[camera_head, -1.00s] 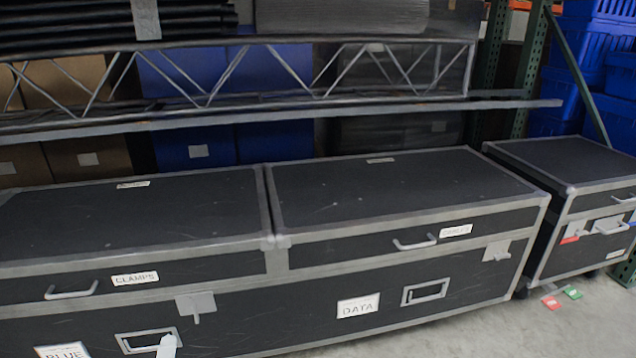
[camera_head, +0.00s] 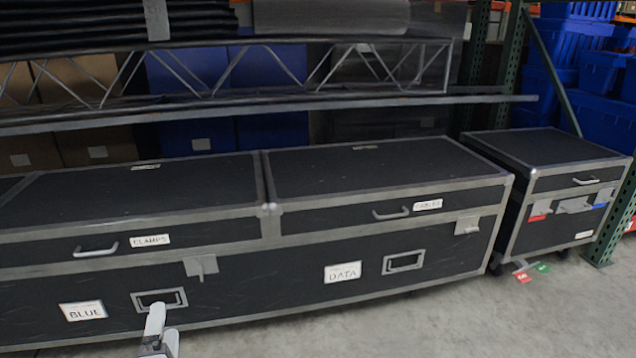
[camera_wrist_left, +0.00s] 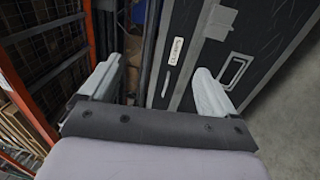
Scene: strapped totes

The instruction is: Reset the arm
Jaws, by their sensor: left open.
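My left gripper (camera_head: 162,335) shows at the bottom of the head view, in front of the long black case near the BLUE label. In the left wrist view its two pale fingers (camera_wrist_left: 155,88) stand wide apart with nothing between them. The long black case (camera_head: 245,290) with grey metal edges also shows beyond the fingers in the left wrist view (camera_wrist_left: 255,50). I cannot tell from the head view how far the gripper is from the case front. My right gripper is out of view.
Grey truss (camera_head: 300,85) lies on the rack above. Blue crates (camera_head: 600,75) are stacked at the back right. The front floor (camera_head: 440,325) is clear.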

